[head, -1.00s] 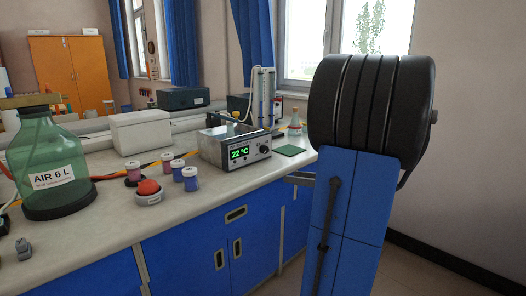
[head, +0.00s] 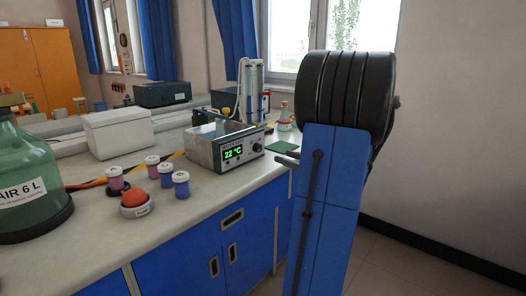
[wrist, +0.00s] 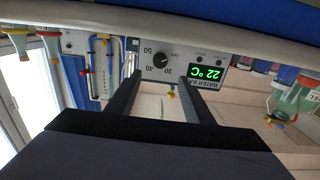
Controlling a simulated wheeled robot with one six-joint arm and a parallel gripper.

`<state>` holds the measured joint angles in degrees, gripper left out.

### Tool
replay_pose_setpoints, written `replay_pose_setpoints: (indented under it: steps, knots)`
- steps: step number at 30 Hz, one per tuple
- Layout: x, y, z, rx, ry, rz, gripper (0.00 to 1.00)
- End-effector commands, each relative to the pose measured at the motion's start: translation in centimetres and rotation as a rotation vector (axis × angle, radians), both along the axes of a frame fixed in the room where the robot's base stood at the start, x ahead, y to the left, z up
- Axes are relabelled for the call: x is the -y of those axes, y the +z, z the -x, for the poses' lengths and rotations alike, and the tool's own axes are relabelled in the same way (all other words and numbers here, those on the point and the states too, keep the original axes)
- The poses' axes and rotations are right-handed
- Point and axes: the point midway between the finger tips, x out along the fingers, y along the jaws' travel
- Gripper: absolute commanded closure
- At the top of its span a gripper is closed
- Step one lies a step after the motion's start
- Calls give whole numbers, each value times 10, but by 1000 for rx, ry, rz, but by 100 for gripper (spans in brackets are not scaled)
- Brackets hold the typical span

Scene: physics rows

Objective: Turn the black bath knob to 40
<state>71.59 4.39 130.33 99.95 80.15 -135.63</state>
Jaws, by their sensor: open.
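The water bath (head: 205,148) stands on the bench, a grey box with a green display reading 22 °C. Its black knob (head: 257,147) is at the right of the front panel. In the wrist view, which is upside down, the knob (wrist: 161,61) shows with the marks OFF, 30, 40 and 50 around it. Its pointer is too small to read surely. My gripper (wrist: 161,82) is open and empty, its two dark fingers appearing on either side of the knob, apart from it. In the head view my gripper (head: 287,157) shows only partly beside my arm, right of the bath.
A green glass bottle (head: 30,175) stands at the left. Several small jars, one a purple-labelled jar (head: 181,184), and a red push button (head: 134,197) stand left of the bath. The front bench edge is clear.

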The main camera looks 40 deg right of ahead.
Motion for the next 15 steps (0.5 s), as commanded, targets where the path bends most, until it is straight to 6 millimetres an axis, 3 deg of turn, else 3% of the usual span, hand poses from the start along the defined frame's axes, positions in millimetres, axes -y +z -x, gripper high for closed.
replay_pose_setpoints:
  steps: [15]
  knots:
    - [-7, 0, -79, -1, 4, -1, 53]
